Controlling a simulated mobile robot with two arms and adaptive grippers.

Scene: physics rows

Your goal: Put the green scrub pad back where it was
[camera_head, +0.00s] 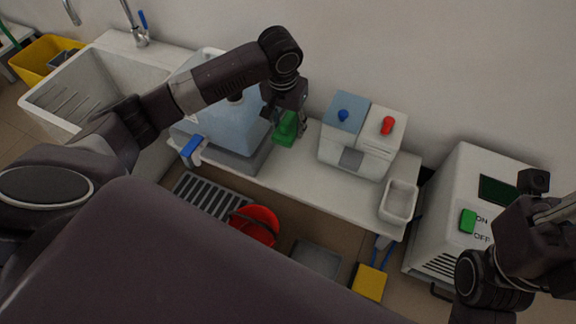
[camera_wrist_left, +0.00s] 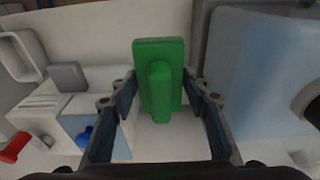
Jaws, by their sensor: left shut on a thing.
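The green scrub pad (camera_head: 285,131) has a flat block and a raised grip. It is at the white counter, between the blue water container and the white box with two lids. My left gripper (camera_head: 289,116) comes down on it from above and is shut on it. In the left wrist view the pad (camera_wrist_left: 158,75) lies between the two fingers of the left gripper (camera_wrist_left: 158,105). I cannot tell whether the pad touches the counter. Part of my right arm shows at the right edge of the head view; its fingers cannot be made out clearly.
The blue container (camera_head: 225,122) stands close left of the pad. The white box (camera_head: 361,147) with a blue and a red knob stands to its right, then a small white tray (camera_head: 399,201). A sink (camera_head: 85,85) is at the left. A red bucket (camera_head: 256,226) sits below the counter.

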